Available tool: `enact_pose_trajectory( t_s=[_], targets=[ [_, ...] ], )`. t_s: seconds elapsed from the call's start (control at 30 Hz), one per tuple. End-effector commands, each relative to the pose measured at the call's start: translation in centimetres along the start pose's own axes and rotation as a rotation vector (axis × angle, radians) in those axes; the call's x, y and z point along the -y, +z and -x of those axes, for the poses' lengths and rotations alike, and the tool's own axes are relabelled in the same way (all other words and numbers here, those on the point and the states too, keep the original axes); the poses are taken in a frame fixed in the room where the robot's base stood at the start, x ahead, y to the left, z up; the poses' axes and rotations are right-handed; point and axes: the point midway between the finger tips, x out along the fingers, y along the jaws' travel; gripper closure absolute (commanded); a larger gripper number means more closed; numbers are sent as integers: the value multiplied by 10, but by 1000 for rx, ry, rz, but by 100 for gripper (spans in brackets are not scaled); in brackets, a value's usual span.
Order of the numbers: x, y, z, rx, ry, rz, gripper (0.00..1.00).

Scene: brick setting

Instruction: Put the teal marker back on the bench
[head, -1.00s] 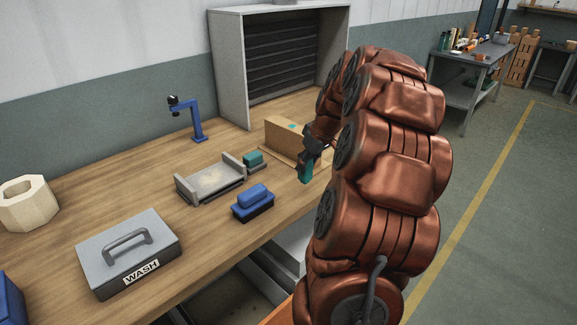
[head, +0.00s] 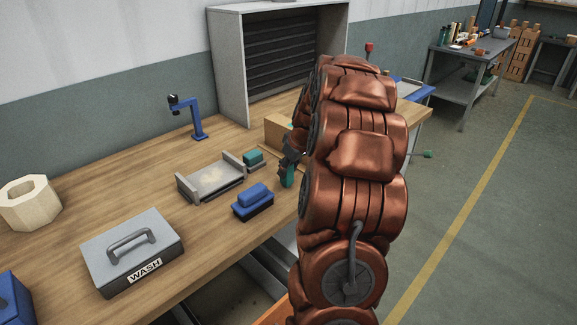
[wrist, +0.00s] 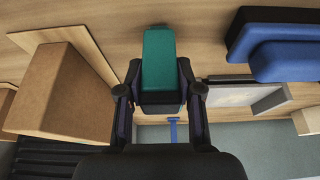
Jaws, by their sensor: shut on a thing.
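My gripper (head: 290,156) is shut on the teal marker (head: 288,177), which points downward over the front part of the bench (head: 150,195). In the wrist view, the teal marker (wrist: 158,55) sits between the two fingers (wrist: 159,97), with its dark part at the fingertips. I cannot tell whether its lower end touches the wood.
A teal-topped block (head: 253,157) and a blue block (head: 252,203) lie near a grey tray (head: 212,182). A cardboard box (head: 278,131) stands behind my gripper. A grey WASH box (head: 132,250) is at front left. Bare wood lies left of the tray.

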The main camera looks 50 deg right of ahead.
Motion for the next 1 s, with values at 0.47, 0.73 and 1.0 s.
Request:
enact_pose_trajectory(
  t_s=[0.47, 0.73, 1.0],
  targets=[
    [0, 1, -2, -1, 1, 0, 47],
    [0, 1, -2, -1, 1, 0, 40],
    [-1, -1, 7, -4, 3, 1, 40]
  ],
)
